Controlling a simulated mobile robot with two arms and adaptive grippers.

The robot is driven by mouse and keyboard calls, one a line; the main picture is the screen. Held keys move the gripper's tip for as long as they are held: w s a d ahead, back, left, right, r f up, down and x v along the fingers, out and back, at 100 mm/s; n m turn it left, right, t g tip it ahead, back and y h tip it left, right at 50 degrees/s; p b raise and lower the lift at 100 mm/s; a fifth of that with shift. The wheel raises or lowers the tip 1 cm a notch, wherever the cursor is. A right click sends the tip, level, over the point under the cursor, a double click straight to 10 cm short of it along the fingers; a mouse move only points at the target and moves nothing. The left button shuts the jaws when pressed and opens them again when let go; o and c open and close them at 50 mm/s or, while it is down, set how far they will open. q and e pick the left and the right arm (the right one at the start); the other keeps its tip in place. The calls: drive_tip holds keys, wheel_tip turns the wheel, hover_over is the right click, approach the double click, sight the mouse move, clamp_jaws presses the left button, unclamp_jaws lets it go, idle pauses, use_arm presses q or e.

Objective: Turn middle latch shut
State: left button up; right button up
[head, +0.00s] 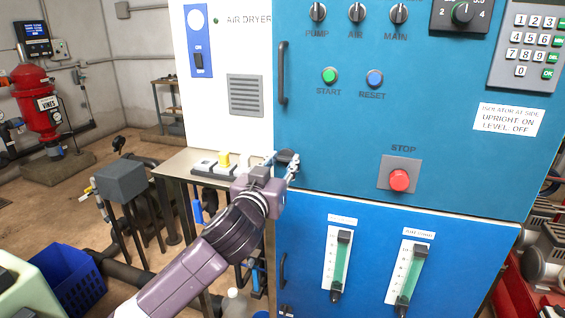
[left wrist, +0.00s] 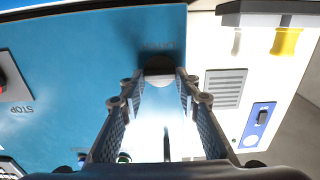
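A dark round latch knob (head: 286,157) sits on the blue cabinet front near its left edge, below the long dark handle. In the left wrist view the knob (left wrist: 159,69) lies between the tips of my left gripper (left wrist: 160,80), with a blurred label beside it. My left gripper (head: 291,169) reaches the knob from below in the head view and partly covers it. Its fingers stand apart, one on each side of the knob. I cannot tell whether they touch it, or how the latch is turned. My right gripper is not in view.
A metal side table (head: 172,165) with a white block and a yellow part stands left of the cabinet, close to my left gripper. The red stop button (head: 400,180) is to the right. Two flow gauges (head: 339,265) are lower down. A blue crate (head: 70,282) is on the floor.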

use_arm(q)
drive_tip(key=c, duration=0.6)
drive_tip(key=shift+o, duration=0.2)
drive_tip(key=m+p, duration=0.2)
drive_tip(key=m, duration=0.1)
drive_tip(key=shift+r+m+p, duration=0.1)
drive_tip(key=shift+m+p, duration=0.2)
drive_tip(key=shift+m, duration=0.1)
drive_tip(key=m+p, duration=0.3)
drive_tip(key=m, duration=0.2)
drive_tip(key=shift+d, duration=0.15)
drive_tip(key=m+p, duration=0.3)
drive_tip(key=m, duration=0.2)
drive_tip(key=shift+m, duration=0.4)
drive_tip(key=shift+s+f+m+p, duration=0.15)
drive_tip(key=shift+m+p, duration=0.35)
drive_tip(key=shift+m, duration=0.3)
drive_tip(key=shift+w+f+m+p, duration=0.15)
drive_tip(key=shift+m+p, duration=0.3)
drive_tip(key=shift+m, duration=0.35)
drive_tip(key=shift+s, duration=0.1)
